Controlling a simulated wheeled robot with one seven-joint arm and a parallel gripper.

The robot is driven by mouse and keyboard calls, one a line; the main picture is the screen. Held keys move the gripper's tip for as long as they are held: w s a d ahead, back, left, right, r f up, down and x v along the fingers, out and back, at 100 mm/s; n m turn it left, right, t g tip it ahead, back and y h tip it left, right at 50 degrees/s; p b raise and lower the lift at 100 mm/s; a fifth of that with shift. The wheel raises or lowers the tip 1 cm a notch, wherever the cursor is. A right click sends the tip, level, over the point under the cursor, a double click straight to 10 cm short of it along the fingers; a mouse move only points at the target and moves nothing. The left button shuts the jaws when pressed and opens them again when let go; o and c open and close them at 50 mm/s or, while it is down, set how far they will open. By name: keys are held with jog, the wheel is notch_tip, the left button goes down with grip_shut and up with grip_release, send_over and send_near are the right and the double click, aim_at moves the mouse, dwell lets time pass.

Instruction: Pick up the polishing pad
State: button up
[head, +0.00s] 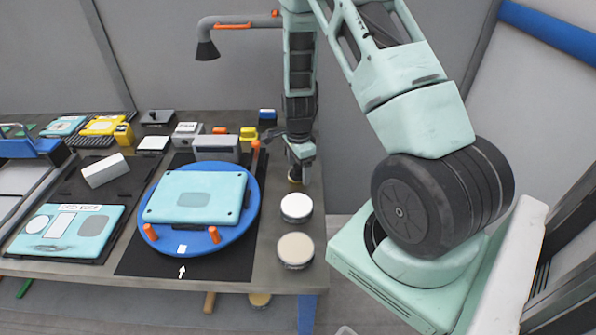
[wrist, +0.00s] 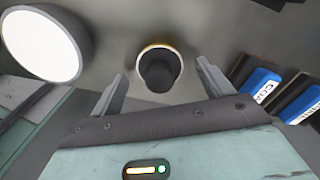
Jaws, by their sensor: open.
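What looks like the polishing pad (wrist: 160,70) is a small round piece with a dark upright knob and a pale, yellowish rim. It sits on the table between my gripper's fingertips in the wrist view. In the head view only a little of the pad (head: 294,180) shows, below my gripper (head: 299,163), near the table's right edge. My gripper (wrist: 163,76) is open, pointing down, with one finger on each side of the knob. I see no clear contact, and the exact height gap cannot be told.
A white-topped round tin (head: 297,206) stands close to the pad, with a beige-topped one (head: 295,249) nearer the front. A blue turntable (head: 205,243) carrying a teal panel (head: 197,198) is to the left. Blue-labelled items (wrist: 262,86) lie beside the pad.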

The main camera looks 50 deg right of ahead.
jog(key=shift+f, duration=0.45)
jog(key=c, duration=1.2)
jog(key=shift+c, duration=0.2)
jog(key=shift+r, duration=0.15)
